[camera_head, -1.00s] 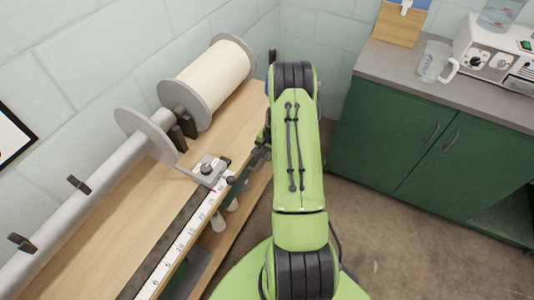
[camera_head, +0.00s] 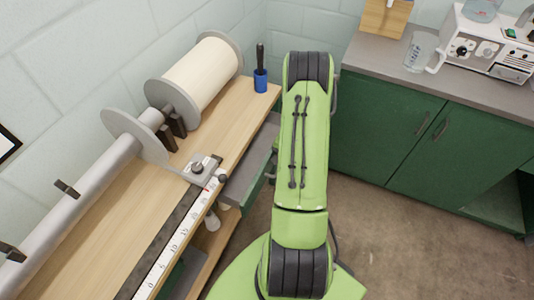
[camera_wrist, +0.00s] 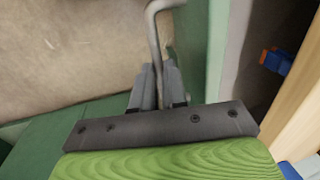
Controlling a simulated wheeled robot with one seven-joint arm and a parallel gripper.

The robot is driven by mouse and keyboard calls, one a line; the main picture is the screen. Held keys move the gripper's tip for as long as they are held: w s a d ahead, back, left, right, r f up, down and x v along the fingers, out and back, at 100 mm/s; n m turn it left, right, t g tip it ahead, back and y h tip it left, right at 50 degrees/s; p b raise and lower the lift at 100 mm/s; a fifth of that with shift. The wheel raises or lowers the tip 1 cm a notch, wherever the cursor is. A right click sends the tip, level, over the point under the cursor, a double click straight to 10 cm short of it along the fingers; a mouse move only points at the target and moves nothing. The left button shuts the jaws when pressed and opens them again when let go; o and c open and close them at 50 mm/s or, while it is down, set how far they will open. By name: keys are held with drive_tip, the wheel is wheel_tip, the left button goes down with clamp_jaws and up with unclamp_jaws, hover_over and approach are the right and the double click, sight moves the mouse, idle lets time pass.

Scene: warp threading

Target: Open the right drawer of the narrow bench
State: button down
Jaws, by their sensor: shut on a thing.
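The narrow bench (camera_head: 245,112) has a wooden top and runs along the left wall. Its drawer (camera_head: 247,172) stands pulled out from under the far end, with part of its grey inside showing. In the wrist view the green drawer front (camera_wrist: 216,45) is seen from close by, with the grey inside behind it. My gripper (camera_wrist: 160,85) is shut on the bent grey drawer handle (camera_wrist: 155,25), which sticks out between the fingers.
A roll of cream thread (camera_head: 197,75) and a blue cup (camera_head: 261,80) stand on the bench. A ruler strip (camera_head: 180,240) lies along its front edge. Green cabinets (camera_head: 385,125) stand at the right. Brown floor is clear between them. A small blue object (camera_wrist: 275,62) shows beyond the drawer front.

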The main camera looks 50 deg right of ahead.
drive_tip(key=s+d+b, duration=0.1)
drive_tip(key=s+d, duration=0.3)
drive_tip(key=s, duration=0.7)
drive_tip(key=shift+s, duration=0.15)
drive_tip(key=c, duration=1.4)
unclamp_jaws()
drive_tip(key=shift+c, duration=0.2)
